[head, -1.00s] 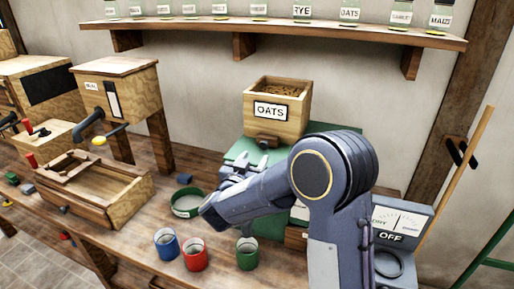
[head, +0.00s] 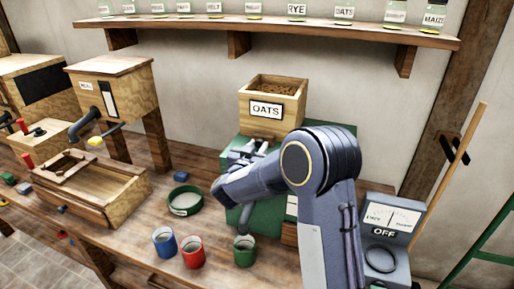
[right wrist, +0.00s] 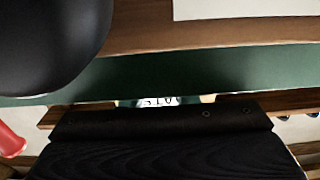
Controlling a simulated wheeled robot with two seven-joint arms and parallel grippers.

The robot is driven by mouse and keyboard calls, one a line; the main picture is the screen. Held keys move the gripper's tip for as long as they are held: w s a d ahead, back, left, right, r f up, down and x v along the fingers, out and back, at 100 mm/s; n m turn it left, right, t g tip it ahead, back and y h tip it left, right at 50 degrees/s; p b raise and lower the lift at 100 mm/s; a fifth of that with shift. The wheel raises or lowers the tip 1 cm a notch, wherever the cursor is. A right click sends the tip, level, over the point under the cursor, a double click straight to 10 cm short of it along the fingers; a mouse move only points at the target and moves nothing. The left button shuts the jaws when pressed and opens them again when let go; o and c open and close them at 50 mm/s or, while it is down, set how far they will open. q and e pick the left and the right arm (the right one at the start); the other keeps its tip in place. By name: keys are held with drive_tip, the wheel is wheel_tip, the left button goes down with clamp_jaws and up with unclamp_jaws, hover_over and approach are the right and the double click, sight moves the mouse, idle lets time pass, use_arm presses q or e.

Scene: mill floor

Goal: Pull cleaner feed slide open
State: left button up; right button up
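The cleaner (head: 330,133) is a green machine on the bench, with a wooden hopper (head: 288,101) labelled OATS and full of grain on top. The feed slide under the hopper's front is mostly hidden behind my right gripper in the head view. My right gripper (head: 250,149) is just in front of and below the hopper, at the slide's height. Its two pale fingertips look apart; I cannot tell whether they touch the slide. My left gripper is not in view.
A green round sieve (head: 185,201) and blue (head: 165,243), red (head: 192,252) and green (head: 244,251) cups stand on the bench near my right arm. A grey meter (head: 389,222) reading OFF is at right. A wooden tray (head: 120,200) lies left.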

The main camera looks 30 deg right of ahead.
clamp_jaws()
drive_tip(key=v, duration=0.5)
drive_tip(key=shift+s+a+b, duration=0.15)
drive_tip(key=shift+a+b, duration=0.05)
drive_tip(key=shift+b, duration=0.15)
drive_tip(key=shift+f, duration=0.15)
drive_tip(key=shift+o, duration=1.8)
unclamp_jaws()
drive_tip(key=o, duration=0.3)
drive_tip(key=shift+s+a, duration=0.1)
